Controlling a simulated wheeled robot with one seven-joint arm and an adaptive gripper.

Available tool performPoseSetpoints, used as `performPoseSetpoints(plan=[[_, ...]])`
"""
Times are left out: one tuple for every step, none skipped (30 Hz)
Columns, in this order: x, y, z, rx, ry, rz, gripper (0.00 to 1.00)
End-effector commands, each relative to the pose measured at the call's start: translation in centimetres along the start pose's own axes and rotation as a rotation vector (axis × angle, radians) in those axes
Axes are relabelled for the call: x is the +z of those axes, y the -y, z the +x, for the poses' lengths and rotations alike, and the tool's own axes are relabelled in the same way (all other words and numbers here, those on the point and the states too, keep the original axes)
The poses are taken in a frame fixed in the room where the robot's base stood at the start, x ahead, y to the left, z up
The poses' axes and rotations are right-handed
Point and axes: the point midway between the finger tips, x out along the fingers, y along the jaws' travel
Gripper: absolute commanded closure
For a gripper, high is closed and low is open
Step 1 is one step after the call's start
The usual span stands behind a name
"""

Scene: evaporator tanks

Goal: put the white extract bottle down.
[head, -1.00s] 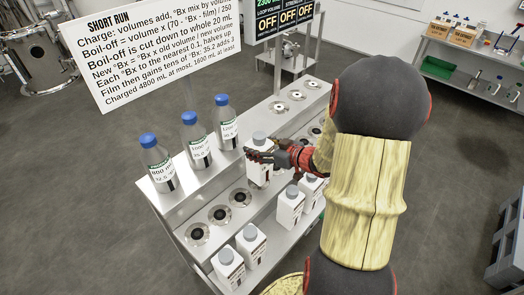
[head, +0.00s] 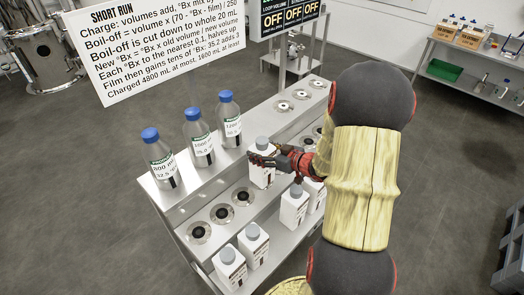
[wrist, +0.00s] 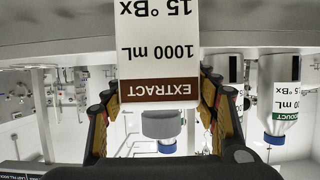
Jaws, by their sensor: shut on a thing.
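The white extract bottle (head: 261,174) has a grey cap and a brown "EXTRACT" band. In the wrist view the bottle (wrist: 158,52) appears upside down and reads 1000 mL, 15 °Bx. My gripper (head: 264,159) is shut on it near its upper part, with fingers on both sides (wrist: 160,110). The bottle looks upright, over the middle step of the metal stand (head: 187,213), in line with the row of round sockets. I cannot tell whether its base touches the stand.
Blue-capped product bottles (head: 198,137) stand on the upper step, left of my gripper. Several white bottles (head: 293,205) stand on the lower front step. Sockets (head: 222,214) on the middle step are empty. A sign board (head: 150,48) stands behind.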

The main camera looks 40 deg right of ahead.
Motion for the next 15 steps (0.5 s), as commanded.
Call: performPoseSetpoints(plan=[[-0.24,-0.10,0.01,0.001,-0.005,-0.003,1.00],[-0.16,-0.10,0.03,0.001,-0.005,-0.003,1.00],[-0.05,-0.10,0.08,0.001,-0.005,-0.002,1.00],[0.02,-0.10,0.10,0.001,-0.004,-0.002,1.00],[0.28,0.01,0.10,0.000,0.001,0.001,0.40],[0.27,0.01,0.09,0.000,0.001,0.001,0.38],[0.26,0.02,0.09,0.000,0.001,0.001,0.36],[0.26,0.02,0.09,0.000,0.001,0.001,0.34],[0.26,0.02,0.09,0.000,0.001,0.001,0.32],[0.26,0.02,0.09,0.000,0.001,0.001,0.30],[0.27,0.02,0.09,0.000,0.001,0.001,0.29],[0.27,0.02,0.09,0.000,0.001,0.001,0.26],[0.27,0.02,0.09,0.000,0.001,0.001,0.25],[0.27,0.02,0.09,0.000,0.001,0.001,0.23],[0.27,0.02,0.09,0.000,0.001,0.001,0.23]])
